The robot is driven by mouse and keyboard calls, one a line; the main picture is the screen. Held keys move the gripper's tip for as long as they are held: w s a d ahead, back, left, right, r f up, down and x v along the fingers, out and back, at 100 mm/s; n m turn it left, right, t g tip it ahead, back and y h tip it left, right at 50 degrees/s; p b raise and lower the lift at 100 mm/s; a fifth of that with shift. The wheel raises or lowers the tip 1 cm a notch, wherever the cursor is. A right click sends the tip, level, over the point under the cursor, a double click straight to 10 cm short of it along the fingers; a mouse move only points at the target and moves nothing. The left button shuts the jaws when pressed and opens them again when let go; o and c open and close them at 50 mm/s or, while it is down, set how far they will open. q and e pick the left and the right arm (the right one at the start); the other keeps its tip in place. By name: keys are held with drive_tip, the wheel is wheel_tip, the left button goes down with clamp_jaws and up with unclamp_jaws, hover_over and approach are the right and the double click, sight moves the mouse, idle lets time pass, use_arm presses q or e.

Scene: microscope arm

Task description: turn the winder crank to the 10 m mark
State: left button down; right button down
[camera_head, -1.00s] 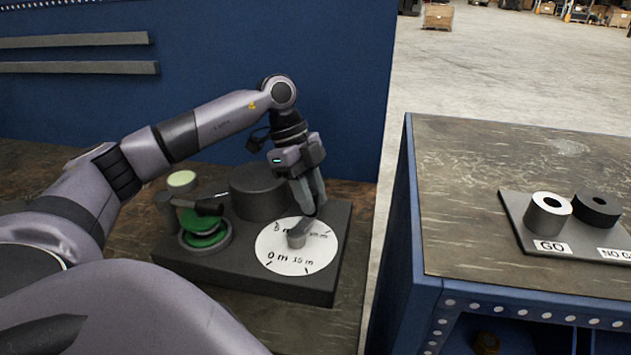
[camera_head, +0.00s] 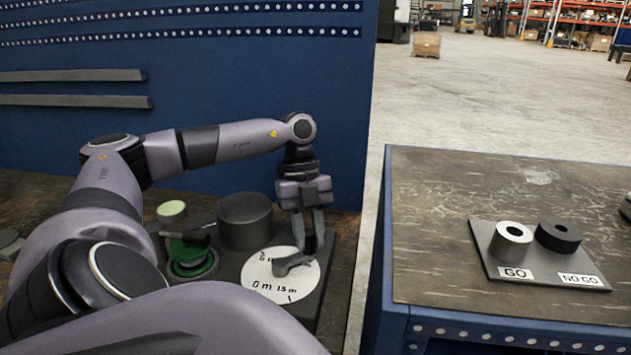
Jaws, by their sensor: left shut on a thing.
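The winder stands on a dark base (camera_head: 228,283) on the left bench. Its round white dial (camera_head: 268,286) shows "0 m" and "15 m" along the near side and a partly covered label at the far left. The 10 m mark cannot be made out behind the crank and gripper. A grey crank (camera_head: 287,265) lies across the dial, its arm reaching from near the middle toward the right edge. My left gripper (camera_head: 309,247) points down over the dial's right side, shut on the crank's outer end. My right gripper is not in view.
A dark cylinder (camera_head: 245,221) and a green spool (camera_head: 190,258) sit left of the dial. A pale-topped post (camera_head: 172,209) stands behind the spool. A blue panel (camera_head: 270,130) rises behind. The right bench holds a plate with GO (camera_head: 510,246) and NO GO (camera_head: 559,236) rings.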

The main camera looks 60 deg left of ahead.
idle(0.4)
use_arm(q)
drive_tip(key=c, duration=0.9)
unclamp_jaws()
drive_tip(key=v, duration=0.6)
drive_tip(key=shift+w+r, duration=0.1)
drive_tip(key=shift+r, duration=0.05)
drive_tip(key=shift+a+r, duration=0.2)
drive_tip(key=shift+r, duration=0.15)
